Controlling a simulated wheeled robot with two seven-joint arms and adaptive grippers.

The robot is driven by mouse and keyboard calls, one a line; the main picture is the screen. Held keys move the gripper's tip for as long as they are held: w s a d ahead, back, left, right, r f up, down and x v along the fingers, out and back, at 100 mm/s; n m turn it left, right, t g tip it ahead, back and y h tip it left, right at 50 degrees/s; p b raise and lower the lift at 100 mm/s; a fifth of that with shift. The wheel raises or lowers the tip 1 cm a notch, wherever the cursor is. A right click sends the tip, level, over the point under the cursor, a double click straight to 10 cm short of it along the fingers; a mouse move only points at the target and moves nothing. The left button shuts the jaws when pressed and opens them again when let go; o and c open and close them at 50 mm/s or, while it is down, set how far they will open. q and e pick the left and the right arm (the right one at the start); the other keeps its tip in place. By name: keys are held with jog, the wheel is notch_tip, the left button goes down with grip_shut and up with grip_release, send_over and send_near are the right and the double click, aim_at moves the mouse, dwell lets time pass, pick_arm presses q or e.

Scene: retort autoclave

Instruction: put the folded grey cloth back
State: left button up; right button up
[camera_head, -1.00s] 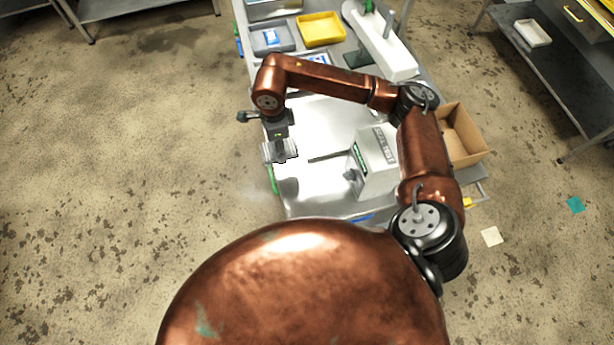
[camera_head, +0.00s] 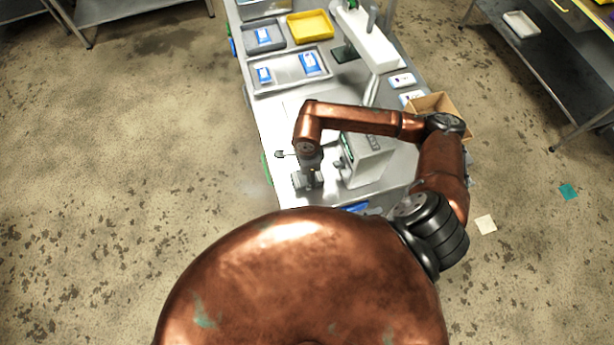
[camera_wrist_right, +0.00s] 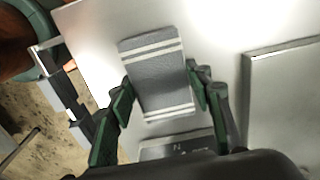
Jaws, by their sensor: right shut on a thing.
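The folded grey cloth (camera_wrist_right: 156,82) has white stripes near both ends. In the right wrist view it lies between the two green-padded fingers of my right gripper (camera_wrist_right: 160,100), which is shut on it. In the head view my right gripper (camera_head: 308,182) is over the near left part of the steel table (camera_head: 283,133), left of a grey box-shaped device. The cloth is hard to make out there. I cannot tell whether the cloth touches the table top. My left gripper is not in view.
The grey device (camera_head: 366,160) stands just right of my gripper. Trays with blue-and-white packs (camera_head: 310,64), a yellow tray (camera_head: 310,26) and a white stand (camera_head: 366,40) are farther back. An open cardboard box (camera_head: 436,103) is at the table's right edge.

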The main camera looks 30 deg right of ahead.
jog(key=shift+f, duration=0.85)
jog(key=shift+s, duration=0.1)
jog(key=o, duration=0.6)
jog(key=shift+f, duration=0.1)
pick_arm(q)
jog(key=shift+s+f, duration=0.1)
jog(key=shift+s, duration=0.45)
pick_arm(e)
jog(key=o, duration=0.4)
jog(key=shift+r, duration=0.2)
pick_arm(q)
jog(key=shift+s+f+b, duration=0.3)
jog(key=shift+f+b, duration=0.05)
jog(key=shift+b, duration=0.1)
pick_arm(e)
notch_tip(320, 180, up, 12)
